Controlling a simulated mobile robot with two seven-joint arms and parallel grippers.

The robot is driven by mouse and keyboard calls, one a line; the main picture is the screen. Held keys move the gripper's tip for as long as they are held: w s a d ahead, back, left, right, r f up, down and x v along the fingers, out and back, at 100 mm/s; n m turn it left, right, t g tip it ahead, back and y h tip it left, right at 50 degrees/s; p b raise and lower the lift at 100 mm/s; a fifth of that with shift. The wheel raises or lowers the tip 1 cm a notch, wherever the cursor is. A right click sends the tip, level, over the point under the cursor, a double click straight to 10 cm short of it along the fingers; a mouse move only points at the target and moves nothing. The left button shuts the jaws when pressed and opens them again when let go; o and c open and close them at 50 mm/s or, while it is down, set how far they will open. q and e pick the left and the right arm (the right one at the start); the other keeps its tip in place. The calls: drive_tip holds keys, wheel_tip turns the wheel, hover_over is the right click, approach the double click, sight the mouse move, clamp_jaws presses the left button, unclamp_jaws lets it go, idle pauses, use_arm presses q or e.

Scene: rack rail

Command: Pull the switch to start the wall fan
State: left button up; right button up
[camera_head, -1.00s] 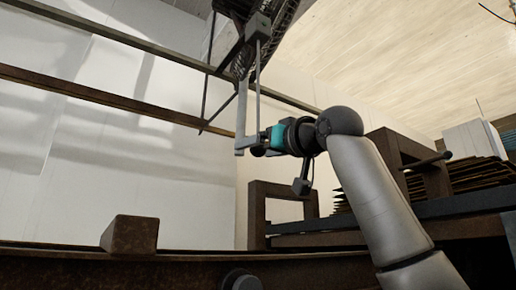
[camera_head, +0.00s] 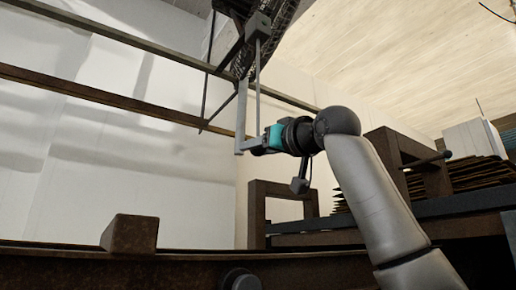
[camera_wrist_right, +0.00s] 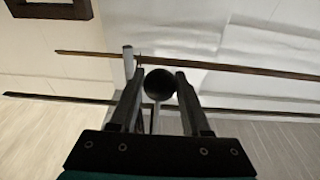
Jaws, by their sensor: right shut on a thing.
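The wall fan (camera_head: 285,22), with a dark wire guard, is at the top of the head view, partly cut off. A small grey switch box (camera_head: 258,26) sits beside it, and a thin pull cord (camera_head: 257,85) hangs straight down from it to my right gripper (camera_head: 257,150). In the right wrist view a dark round pull knob (camera_wrist_right: 159,84) lies between the two fingers of my right gripper (camera_wrist_right: 159,78), which is shut on it. My left gripper is not in view.
A light grey L-shaped bar (camera_head: 241,112) hangs right beside the gripper's tips. Brown rails (camera_head: 100,94) cross the white wall on the left. A dark rack with stacked sheets (camera_head: 470,174) stands at right. A rusty block (camera_head: 130,234) sits on the near beam.

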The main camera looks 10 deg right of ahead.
clamp_jaws()
drive_tip(key=shift+f, duration=0.1)
drive_tip(key=shift+f+b, duration=0.9)
drive_tip(key=shift+f, duration=0.1)
drive_tip(key=shift+r+p, duration=0.95)
drive_tip(key=shift+r, duration=0.15)
drive_tip(key=o, duration=1.1)
unclamp_jaws()
